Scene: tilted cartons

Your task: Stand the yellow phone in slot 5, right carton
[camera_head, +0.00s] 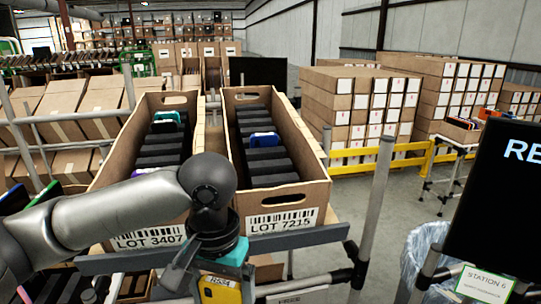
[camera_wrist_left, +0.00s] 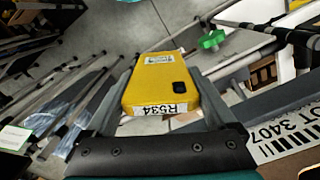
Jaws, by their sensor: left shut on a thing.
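The yellow phone (camera_head: 220,291) is at the bottom of the head view, below and in front of the cartons; it also shows in the left wrist view (camera_wrist_left: 160,82) with an R534 label. My left gripper (camera_wrist_left: 163,100) is shut on it, one finger along each side. The right carton (camera_head: 312,193), marked LOT 7215, is tilted and has a row of dark slot dividers (camera_head: 268,168). A blue phone (camera_head: 264,139) stands in one of its middle slots. Slot numbers cannot be read. My right gripper is not in view.
The left carton (camera_head: 120,148), marked LOT 3407, stands beside the right one and holds a teal-blue phone (camera_head: 167,117). My left arm covers part of its front. A rack post (camera_head: 377,200) rises right of the right carton. A dark screen (camera_head: 505,190) stands farther right.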

